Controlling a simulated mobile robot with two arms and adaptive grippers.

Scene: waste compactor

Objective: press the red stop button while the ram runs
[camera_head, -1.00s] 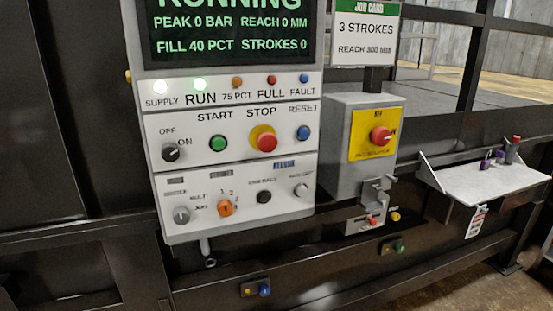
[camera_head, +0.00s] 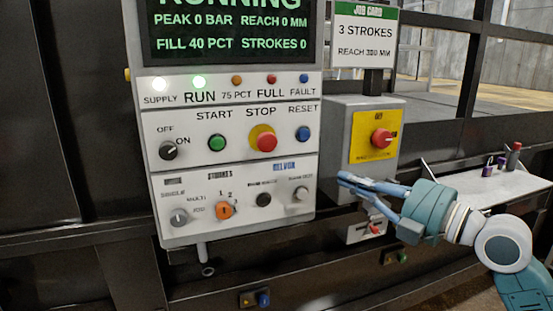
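The red stop button (camera_head: 267,142) sits on a yellow collar under the word STOP, in the middle row of the grey control panel (camera_head: 163,215). It is fully visible and nothing touches it. The screen (camera_head: 228,35) above reads RUNNING, with STROKES 0 and REACH 0 MM. My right gripper (camera_head: 346,182) comes in from the right, in front of the lower part of the side box. Its fingers point left, toward the panel, below and right of the stop button. Whether the fingers are parted is unclear. My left gripper is out of view. The ram is not seen.
A green start button (camera_head: 217,143) and a blue reset button (camera_head: 303,133) flank the stop button. Another red knob (camera_head: 381,138) on a yellow plate is on the side box (camera_head: 337,125). A shelf (camera_head: 485,190) with small items is at right, partly behind my arm.

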